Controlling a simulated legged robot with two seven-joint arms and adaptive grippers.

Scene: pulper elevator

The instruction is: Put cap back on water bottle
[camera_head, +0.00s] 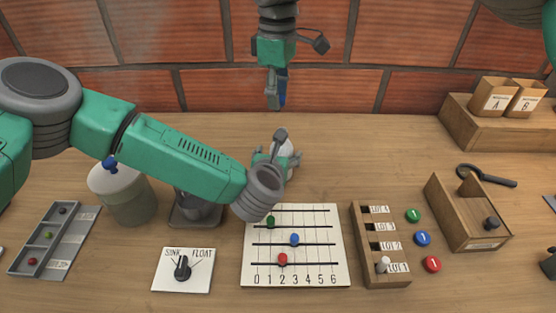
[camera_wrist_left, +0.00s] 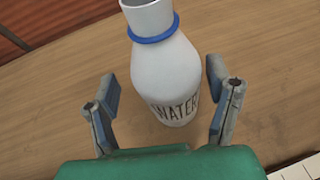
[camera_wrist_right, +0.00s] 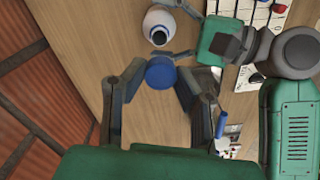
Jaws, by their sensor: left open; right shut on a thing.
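The white water bottle (camera_wrist_left: 165,75) stands upright on the table, with a blue ring round its neck and an open mouth. In the head view the bottle (camera_head: 286,148) is partly hidden by my left gripper (camera_head: 277,160). My left gripper is open, its fingers on either side of the bottle, with visible gaps in the left wrist view. The round blue cap (camera_wrist_right: 160,72) is held between the fingers of my right gripper (camera_wrist_right: 155,80). In the head view my right gripper (camera_head: 276,98) hangs above and behind the bottle. The bottle (camera_wrist_right: 159,25) is beyond the cap in the right wrist view.
A numbered bead board (camera_head: 297,270) lies in front of the bottle. A SINK/FLOAT dial plate (camera_head: 183,270) and a grey lidded container (camera_head: 125,198) are left. A wooden slot block (camera_head: 380,250) is right. A brick wall closes the back.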

